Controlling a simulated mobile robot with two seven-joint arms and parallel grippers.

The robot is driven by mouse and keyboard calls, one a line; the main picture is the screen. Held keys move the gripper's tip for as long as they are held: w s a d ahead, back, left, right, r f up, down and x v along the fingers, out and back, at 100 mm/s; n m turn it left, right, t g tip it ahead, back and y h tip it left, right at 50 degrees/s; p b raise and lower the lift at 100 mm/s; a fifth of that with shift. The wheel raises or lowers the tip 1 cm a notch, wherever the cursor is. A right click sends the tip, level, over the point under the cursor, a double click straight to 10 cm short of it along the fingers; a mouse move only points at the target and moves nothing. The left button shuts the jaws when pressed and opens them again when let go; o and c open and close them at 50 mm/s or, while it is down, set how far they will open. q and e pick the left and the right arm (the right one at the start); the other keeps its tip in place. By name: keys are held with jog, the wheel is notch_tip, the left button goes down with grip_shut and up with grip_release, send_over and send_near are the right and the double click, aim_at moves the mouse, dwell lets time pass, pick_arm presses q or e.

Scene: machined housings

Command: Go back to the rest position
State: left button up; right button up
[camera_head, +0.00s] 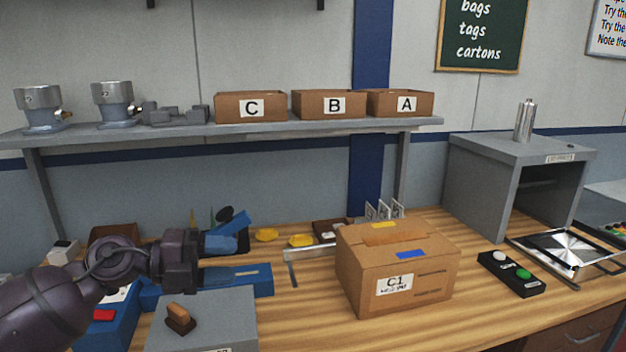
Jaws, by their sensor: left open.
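My left arm comes in from the left, low over the workbench. My left gripper (223,241) is at its end, above the left part of the bench, and is open. Blue and dark parts overlap around its fingertips, so its exact outline is hard to tell. I see nothing held in it. My right gripper is not in view.
A closed carton marked C1 (364,290) stands right of the gripper. A grey box (215,325) and a blue fixture (245,279) are below the arm. The shelf (300,128) holds bins C, B, A and two housings. A grey cabinet (480,190) stands right.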

pick_arm(q)
jog(key=a+f+n+t+y, duration=0.5)
jog(key=f+n+t, duration=0.2)
jog(key=n, duration=0.4)
jog(key=a+f+n+t+y, duration=0.45)
jog(key=f+n+t, duration=0.25)
jog(key=n, duration=0.4)
jog(key=s+a+f+n+g+y, duration=0.1)
jog(key=s+f+n+g+y, duration=0.2)
jog(key=s+f, duration=0.8)
jog(key=s+a+f+n+g+y, duration=0.2)
jog(key=s+f+n, duration=0.4)
jog(key=s+f, duration=0.6)
jog(key=shift+f+n+g+y, duration=0.15)
jog(key=shift+n+g+y, duration=0.25)
jog(key=shift+g+y, duration=0.35)
